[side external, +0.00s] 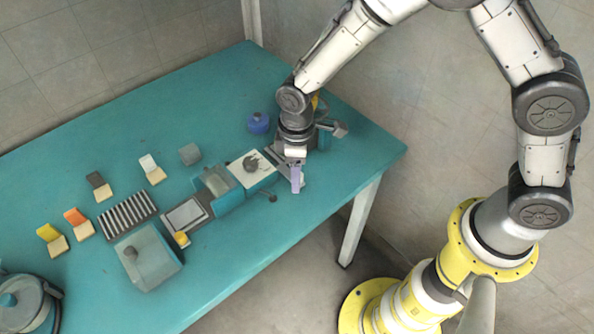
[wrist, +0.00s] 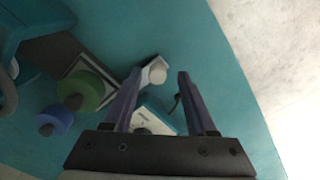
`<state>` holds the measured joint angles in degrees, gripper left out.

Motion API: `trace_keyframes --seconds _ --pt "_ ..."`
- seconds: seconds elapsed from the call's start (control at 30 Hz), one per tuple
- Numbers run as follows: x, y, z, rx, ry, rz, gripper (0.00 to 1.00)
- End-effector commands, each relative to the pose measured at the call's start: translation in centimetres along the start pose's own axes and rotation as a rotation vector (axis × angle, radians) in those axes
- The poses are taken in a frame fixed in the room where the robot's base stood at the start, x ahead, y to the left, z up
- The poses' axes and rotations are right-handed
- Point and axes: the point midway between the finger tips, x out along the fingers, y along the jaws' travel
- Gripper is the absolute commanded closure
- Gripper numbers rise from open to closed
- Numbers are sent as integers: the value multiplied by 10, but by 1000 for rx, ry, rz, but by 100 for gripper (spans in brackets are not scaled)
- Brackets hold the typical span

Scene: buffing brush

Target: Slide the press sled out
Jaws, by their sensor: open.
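My gripper (side external: 297,180) is over the right part of the teal table, pointing down. Its two purple fingers are apart with nothing held between them, as the wrist view (wrist: 160,73) also shows. Below the fingers in the wrist view are a pale block with a round white knob (wrist: 157,74) and a teal-edged white piece (wrist: 153,116). A teal press-like body (side external: 222,188) stands left of my gripper, with a grey framed plate (side external: 185,214) on a dark base at its left. I cannot tell which part is the sled.
A blue round piece (side external: 258,123) stands behind, left of my arm. A green disc (wrist: 84,91) shows in the wrist view. The table's right corner (side external: 385,152) is clear.

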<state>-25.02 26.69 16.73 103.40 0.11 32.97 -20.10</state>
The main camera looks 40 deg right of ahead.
Motion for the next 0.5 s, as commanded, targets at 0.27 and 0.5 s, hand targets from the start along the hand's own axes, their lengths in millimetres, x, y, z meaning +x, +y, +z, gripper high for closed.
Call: trace_keyframes --seconds 0.27,0.5 --pt "-14 1 0 0 1 1 43" --pt "-62 1 0 0 5 2 43"
